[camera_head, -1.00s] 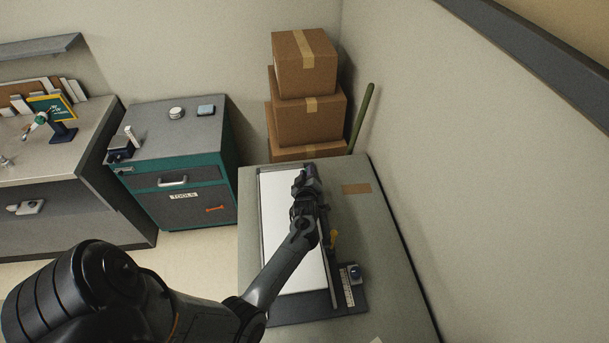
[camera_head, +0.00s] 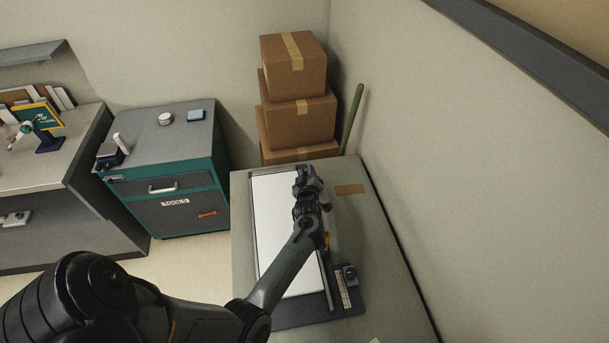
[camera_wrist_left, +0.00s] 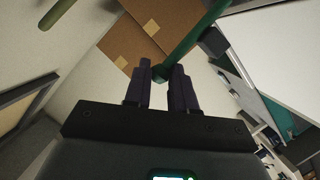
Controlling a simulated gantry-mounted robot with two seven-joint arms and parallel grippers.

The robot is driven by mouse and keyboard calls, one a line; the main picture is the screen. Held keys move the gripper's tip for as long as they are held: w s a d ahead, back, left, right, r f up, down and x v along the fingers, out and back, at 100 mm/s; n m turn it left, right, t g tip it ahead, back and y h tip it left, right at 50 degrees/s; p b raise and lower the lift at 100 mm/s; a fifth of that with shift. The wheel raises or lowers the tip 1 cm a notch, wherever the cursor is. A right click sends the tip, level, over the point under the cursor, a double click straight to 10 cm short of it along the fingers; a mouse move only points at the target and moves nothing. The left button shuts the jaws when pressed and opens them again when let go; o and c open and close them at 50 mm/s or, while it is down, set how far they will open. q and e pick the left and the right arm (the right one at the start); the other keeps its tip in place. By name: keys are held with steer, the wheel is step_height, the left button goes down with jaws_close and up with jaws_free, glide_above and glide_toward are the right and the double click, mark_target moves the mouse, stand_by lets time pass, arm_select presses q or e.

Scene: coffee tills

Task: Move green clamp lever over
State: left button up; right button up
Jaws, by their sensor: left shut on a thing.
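The green lever (camera_wrist_left: 195,45) shows in the left wrist view as a long bar running from the upper right down to a rounded end between my fingers. My left gripper (camera_wrist_left: 162,74) is shut on it near that end. In the head view my left gripper (camera_head: 307,182) is over the right side of a flat board with a white sheet (camera_head: 275,225). The lever is hidden there behind my gripper and forearm. My right gripper is in neither view.
The board lies on a grey table (camera_head: 375,260) beside a wall. A small dark block with a knob (camera_head: 350,273) sits at its lower right. Stacked cardboard boxes (camera_head: 302,120) stand behind the table, and a teal tool cabinet (camera_head: 180,205) stands to the left.

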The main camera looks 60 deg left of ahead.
arm_select(q)
steer(key=shift+w, duration=0.1)
steer(key=shift+w+d+r+b, duration=0.1)
steer(key=shift+w+d+b, duration=0.25)
steer(key=shift+w, duration=0.1)
steer(key=o, duration=0.9)
steer(key=shift+a, duration=0.1)
